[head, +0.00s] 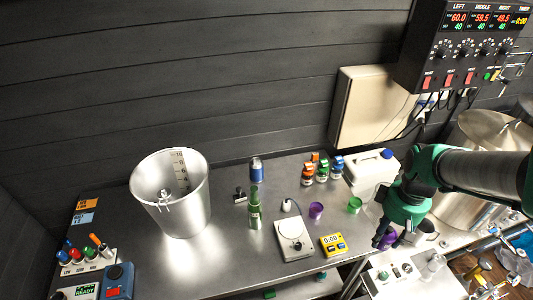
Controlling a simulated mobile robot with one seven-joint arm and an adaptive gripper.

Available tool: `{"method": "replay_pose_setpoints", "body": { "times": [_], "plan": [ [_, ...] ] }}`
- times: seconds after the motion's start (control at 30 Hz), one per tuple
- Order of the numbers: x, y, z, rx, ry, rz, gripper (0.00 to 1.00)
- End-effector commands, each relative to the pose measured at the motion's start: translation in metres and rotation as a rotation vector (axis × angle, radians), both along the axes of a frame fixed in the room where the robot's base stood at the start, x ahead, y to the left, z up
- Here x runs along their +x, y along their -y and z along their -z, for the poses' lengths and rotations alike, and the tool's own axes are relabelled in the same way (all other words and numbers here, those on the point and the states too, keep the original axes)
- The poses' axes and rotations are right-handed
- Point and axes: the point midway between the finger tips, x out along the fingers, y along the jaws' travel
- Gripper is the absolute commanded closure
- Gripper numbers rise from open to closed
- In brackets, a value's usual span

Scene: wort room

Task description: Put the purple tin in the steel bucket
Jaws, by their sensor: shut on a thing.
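The purple tin (388,239) is at my gripper (385,236) on the right side of the head view. My gripper is shut on it, and its dark fingers hide part of it. The two are over the area where the steel bench meets the lighter surface at the front right. The tin's height above that surface is hard to tell. The steel bucket (180,212) stands upright on the bench at the left, well apart from my gripper. It is open at the top, with level marks on its inner wall.
A white canister (370,172) and small coloured-cap jars (321,170) stand behind.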

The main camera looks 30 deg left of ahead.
Motion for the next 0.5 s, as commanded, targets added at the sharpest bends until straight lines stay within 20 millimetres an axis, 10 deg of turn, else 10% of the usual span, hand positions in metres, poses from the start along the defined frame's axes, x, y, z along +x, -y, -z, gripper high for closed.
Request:
{"method": "replay_pose_setpoints", "body": {
  "times": [0.5],
  "plan": [
    [0.004, -0.008, -0.074, 0.000, -0.001, 0.009, 1.00]
  ]
}}
